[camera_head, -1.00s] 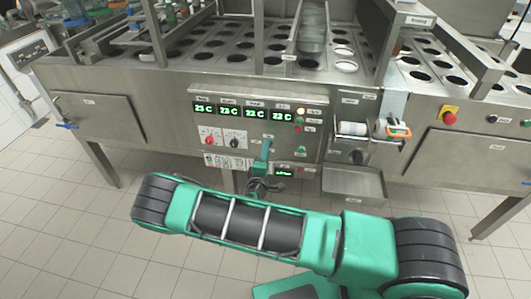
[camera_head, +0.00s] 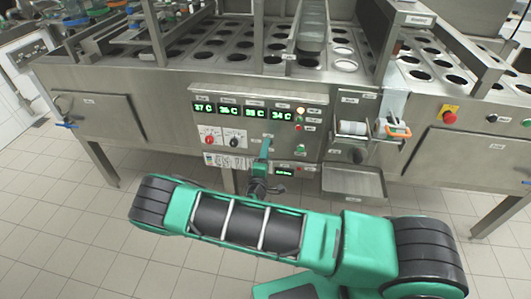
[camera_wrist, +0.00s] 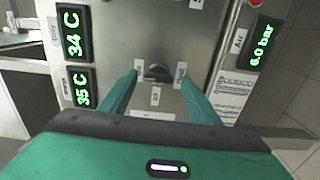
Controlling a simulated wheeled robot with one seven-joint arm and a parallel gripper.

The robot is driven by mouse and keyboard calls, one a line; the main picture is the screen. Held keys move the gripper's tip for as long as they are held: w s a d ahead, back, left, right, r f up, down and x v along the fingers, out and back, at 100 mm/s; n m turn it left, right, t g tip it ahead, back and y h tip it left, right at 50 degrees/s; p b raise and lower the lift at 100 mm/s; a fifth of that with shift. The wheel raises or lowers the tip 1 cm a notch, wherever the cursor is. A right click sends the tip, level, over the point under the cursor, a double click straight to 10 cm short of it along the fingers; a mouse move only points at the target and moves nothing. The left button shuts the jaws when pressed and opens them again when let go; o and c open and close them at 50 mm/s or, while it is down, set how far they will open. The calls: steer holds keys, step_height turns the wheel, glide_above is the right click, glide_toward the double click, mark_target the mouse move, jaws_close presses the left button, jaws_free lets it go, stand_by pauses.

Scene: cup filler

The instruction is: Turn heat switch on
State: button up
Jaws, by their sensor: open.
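In the wrist view a dark knob (camera_wrist: 157,71) sits on the steel panel with small labels on both sides and below it. My gripper (camera_wrist: 160,80) is open. Its two green fingers point at the panel, with a fingertip on either side of the knob and gaps between. In the head view my gripper (camera_head: 262,155) is in front of the panel below the temperature displays (camera_head: 255,112) and hides that knob. The displays read in the thirties.
A red knob (camera_head: 209,139) and a black knob (camera_head: 234,142) sit left of my gripper. Lamps and buttons (camera_head: 300,122) sit to its right, and an air pressure display (camera_wrist: 261,43) reads 6.0 bar. A steel tray (camera_head: 352,181) juts out at the right.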

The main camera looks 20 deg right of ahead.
steer(key=v, duration=1)
steer(key=s+d+r+m+g+h, duration=0.1)
steer(key=s+d+r+m+g, duration=0.3)
steer(key=d, duration=0.4)
steer(key=s+d+r+m+g+h, duration=0.1)
steer(key=s+d+r+m+g, duration=0.1)
steer(key=d+r+m+g, duration=0.45)
steer(key=s+d+r+m+g+h, duration=0.1)
steer(key=s+d+r+m+g, duration=0.25)
steer(key=d+g, duration=0.45)
steer(key=s+r+m+y, duration=0.1)
steer(key=s+r+y, duration=0.2)
steer(key=s+r, duration=0.2)
steer(key=s+d+r+m+t+y, duration=0.1)
steer(key=s+r+y, duration=0.3)
steer(key=s, duration=0.6)
steer(key=s+d+r+m+t+y, duration=0.1)
steer(key=s+r+m+y, duration=0.2)
steer(key=s+r, duration=0.3)
steer(key=s, duration=0.2)
steer(key=shift+s+d+y, duration=0.15)
steer(key=shift+s+y, duration=0.2)
steer(key=shift+y, duration=0.05)
steer(key=shift+r, duration=0.1)
